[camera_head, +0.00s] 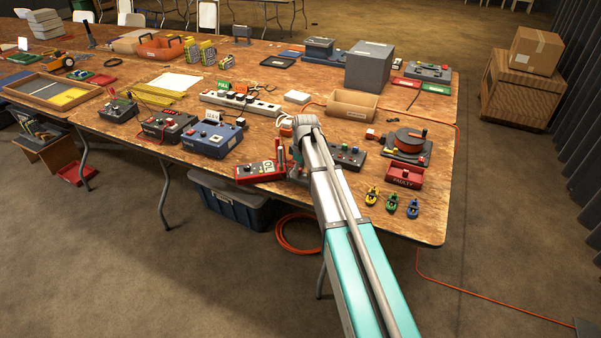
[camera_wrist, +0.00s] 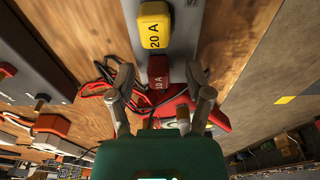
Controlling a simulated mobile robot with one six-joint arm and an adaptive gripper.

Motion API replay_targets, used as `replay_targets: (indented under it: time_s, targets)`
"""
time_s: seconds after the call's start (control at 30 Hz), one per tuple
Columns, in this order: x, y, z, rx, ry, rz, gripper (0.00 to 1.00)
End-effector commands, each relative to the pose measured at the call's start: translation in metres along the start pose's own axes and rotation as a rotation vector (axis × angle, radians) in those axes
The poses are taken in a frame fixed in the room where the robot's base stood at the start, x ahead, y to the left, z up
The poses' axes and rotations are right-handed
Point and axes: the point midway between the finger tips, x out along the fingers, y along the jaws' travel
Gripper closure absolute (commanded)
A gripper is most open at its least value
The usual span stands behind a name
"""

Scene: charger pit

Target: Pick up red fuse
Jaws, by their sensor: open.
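In the wrist view the red fuse (camera_wrist: 158,70), marked 10, sits on a grey strip (camera_wrist: 187,45) between the tips of my gripper (camera_wrist: 160,78). The fingers are open, one on each side of it, and I see a gap on both sides. A yellow fuse (camera_wrist: 154,25), marked 20 A, sits on the same strip just beyond it. In the head view my gripper (camera_head: 296,165) is low over the table's front part, partly hidden by my arm. I cannot make out the red fuse there.
A red tester (camera_head: 260,172) lies left of my gripper. A grey box with buttons (camera_head: 346,156) and a cable reel (camera_head: 408,141) stand to the right. A red FAULTY tray (camera_head: 404,174) and small coloured clips (camera_head: 391,202) lie near the table's front right edge.

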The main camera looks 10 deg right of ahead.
Motion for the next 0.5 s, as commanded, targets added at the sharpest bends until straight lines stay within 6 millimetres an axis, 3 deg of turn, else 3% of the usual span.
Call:
replay_targets:
  time_s: [0.13,0.4,0.5]
  targets:
    - [0.0000,-0.0001,-0.0001,0.000,0.000,0.000,0.36]
    - [0.0000,-0.0001,-0.0001,0.000,0.000,0.000,0.86]
    - [0.0001,-0.0002,-0.0001,0.000,0.000,0.000,1.00]
